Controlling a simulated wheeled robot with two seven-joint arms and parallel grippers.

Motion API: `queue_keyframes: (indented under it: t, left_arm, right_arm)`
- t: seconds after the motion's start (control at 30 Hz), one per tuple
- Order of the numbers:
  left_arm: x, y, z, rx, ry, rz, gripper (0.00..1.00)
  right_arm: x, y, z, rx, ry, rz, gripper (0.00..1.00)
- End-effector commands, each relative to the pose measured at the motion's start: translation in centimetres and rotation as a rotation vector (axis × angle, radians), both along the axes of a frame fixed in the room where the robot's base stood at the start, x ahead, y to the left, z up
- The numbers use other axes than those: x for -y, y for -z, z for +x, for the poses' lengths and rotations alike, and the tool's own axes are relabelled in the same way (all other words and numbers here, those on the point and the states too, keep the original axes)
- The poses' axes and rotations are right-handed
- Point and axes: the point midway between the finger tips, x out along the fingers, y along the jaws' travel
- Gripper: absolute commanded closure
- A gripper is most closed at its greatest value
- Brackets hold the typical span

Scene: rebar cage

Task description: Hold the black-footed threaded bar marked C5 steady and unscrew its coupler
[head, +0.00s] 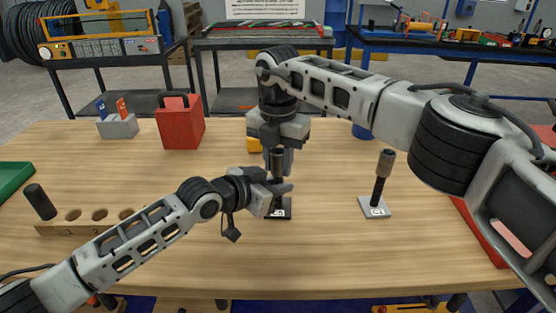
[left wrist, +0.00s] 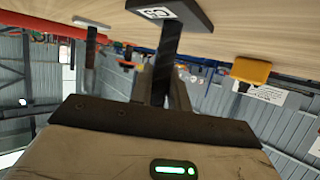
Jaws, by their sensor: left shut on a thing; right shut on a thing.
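The black-footed bar stands upright near the middle of the table, its dark foot (head: 281,213) carrying a white label. In the left wrist view the bar (left wrist: 167,50) and its foot (left wrist: 185,12) appear upside down, and the marking looks like C5. My left gripper (head: 276,190) is shut around the bar low down, above the foot. My right gripper (head: 278,160) points down from above and is shut on the dark coupler (head: 277,153) at the bar's top. The fingers hide much of the coupler and the thread.
A white-footed bar (head: 376,207) with its own coupler (head: 386,163) stands to the right. A wooden rack (head: 92,226) holds a dark cylinder (head: 39,201) at left. A red block (head: 180,127), a grey block (head: 118,126) and a yellow object (head: 254,145) stand behind.

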Motion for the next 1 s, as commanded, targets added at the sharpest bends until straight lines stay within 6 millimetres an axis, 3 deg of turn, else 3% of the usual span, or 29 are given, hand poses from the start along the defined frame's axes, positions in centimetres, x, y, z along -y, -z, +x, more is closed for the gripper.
queue_keyframes:
  t: [0.8,1.0]
  left_arm:
    - [0.14,0.09,-0.14,-0.002,0.004,0.001,1.00]
    - [0.13,0.10,-0.14,-0.002,0.004,0.001,1.00]
  right_arm:
    - [-0.02,-0.21,0.02,0.004,-2.091,-0.001,1.00]
    - [-0.03,-0.21,0.00,0.003,-2.520,-0.001,1.00]
